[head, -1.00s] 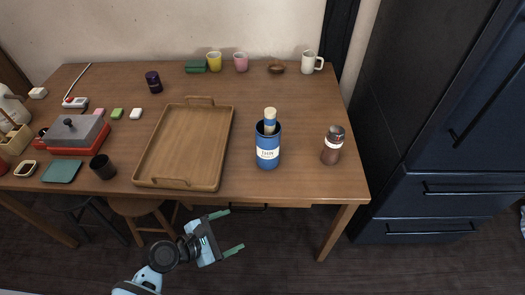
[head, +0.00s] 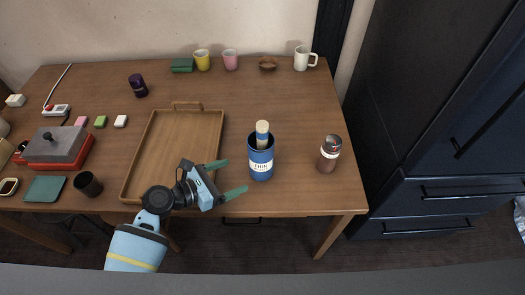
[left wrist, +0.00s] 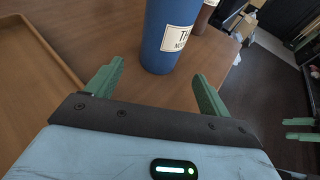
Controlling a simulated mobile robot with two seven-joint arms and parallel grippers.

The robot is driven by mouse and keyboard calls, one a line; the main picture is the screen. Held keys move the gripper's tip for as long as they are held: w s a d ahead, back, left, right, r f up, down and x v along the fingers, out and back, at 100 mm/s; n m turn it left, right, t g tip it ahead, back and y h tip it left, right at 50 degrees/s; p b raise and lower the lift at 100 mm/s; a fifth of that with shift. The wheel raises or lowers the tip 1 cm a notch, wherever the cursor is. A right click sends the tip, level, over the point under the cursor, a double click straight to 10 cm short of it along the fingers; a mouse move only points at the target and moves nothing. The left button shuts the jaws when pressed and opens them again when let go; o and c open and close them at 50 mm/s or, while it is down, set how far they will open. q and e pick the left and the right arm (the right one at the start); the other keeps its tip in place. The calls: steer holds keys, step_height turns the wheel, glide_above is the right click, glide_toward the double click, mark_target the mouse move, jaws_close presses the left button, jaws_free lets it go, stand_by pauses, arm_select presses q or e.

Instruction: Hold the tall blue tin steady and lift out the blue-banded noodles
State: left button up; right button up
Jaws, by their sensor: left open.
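The tall blue tin (head: 261,165) stands upright near the table's front edge, its white label facing me. The blue-banded noodles (head: 262,129) stand in it, their pale top and part of the blue band above the rim. My left gripper (head: 237,175) is open and empty, just left of the tin, its fingers pointing toward it. In the left wrist view the tin (left wrist: 168,38) is beyond and between the open fingers, apart from them; its top is cut off. Green fingers like those of my right gripper (left wrist: 300,128) show at that view's right edge, too small to judge.
A wooden tray (head: 183,130) lies left of the tin, partly under my left arm in view. A brown jar (head: 328,155) stands to the tin's right. Mugs and a small bowl (head: 268,64) line the back. The table behind the tin is clear.

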mark_target(251, 170)
arm_select(q)
steer(key=shift+d, duration=0.2)
steer(key=shift+w+d+f+b, duration=0.1)
steer(key=shift+d+f+b, duration=0.15)
steer(key=shift+d+b, duration=0.05)
steer(key=b+x, duration=0.2)
steer(key=x, duration=0.5)
steer(key=shift+w, duration=0.15)
steer(key=shift+b+x, duration=0.3)
steer(key=shift+x, duration=0.55)
arm_select(e)
steer(key=shift+s+a+f, duration=0.1)
steer(key=shift+s+f, duration=0.15)
steer(key=shift+f, duration=0.35)
steer(key=shift+s+f, duration=0.3)
steer(key=shift+f, duration=0.3)
steer(key=shift+s+a+f, duration=0.1)
steer(key=shift+s+f, duration=0.15)
steer(key=shift+f, duration=0.35)
arm_select(q)
steer(key=shift+r, duration=0.1)
steer(key=c, duration=0.7)
steer(key=o, duration=0.9)
steer(key=shift+c, duration=0.2)
